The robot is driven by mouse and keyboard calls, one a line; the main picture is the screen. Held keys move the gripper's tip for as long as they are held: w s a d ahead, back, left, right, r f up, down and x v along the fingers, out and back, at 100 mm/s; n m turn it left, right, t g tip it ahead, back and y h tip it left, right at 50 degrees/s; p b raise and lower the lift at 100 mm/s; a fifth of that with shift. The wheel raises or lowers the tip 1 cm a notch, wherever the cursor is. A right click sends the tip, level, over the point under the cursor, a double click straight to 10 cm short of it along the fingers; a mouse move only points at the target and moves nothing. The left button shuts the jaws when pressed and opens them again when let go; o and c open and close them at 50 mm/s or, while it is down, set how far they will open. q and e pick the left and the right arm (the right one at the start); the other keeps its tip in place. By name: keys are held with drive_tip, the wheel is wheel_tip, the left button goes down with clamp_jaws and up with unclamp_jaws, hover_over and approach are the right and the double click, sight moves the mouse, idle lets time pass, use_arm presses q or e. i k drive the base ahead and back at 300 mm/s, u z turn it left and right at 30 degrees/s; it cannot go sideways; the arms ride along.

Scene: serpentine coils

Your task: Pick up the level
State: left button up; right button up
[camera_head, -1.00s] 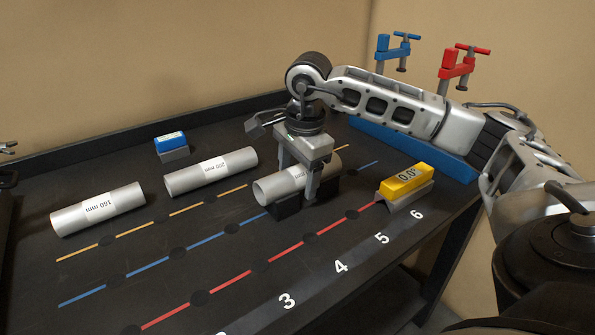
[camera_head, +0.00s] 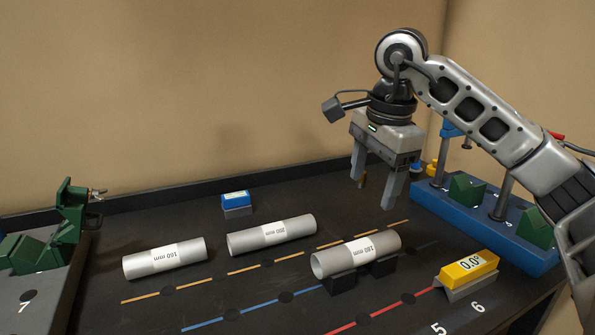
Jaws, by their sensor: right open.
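The level is a yellow block (camera_head: 469,267) with a 0.0° display, resting on a grey angled base at the right of the black bench, near the end of the red line. My right gripper (camera_head: 374,195) is open and empty, fingers pointing down. It is raised above the bench, behind the 180 mm pipe (camera_head: 334,262) and up and left of the level in the picture. That pipe rests on black supports. My left gripper is not in view.
The 160 mm pipe (camera_head: 190,256) and 200 mm pipe (camera_head: 297,228) lie to the left. A small blue block (camera_head: 235,198) on a grey base sits behind them. A green vise (camera_head: 70,215) stands at far left. A blue rack (camera_head: 524,255) with green blocks is behind the level.

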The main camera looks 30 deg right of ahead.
sight(463, 277)
drive_tip(key=k, duration=1)
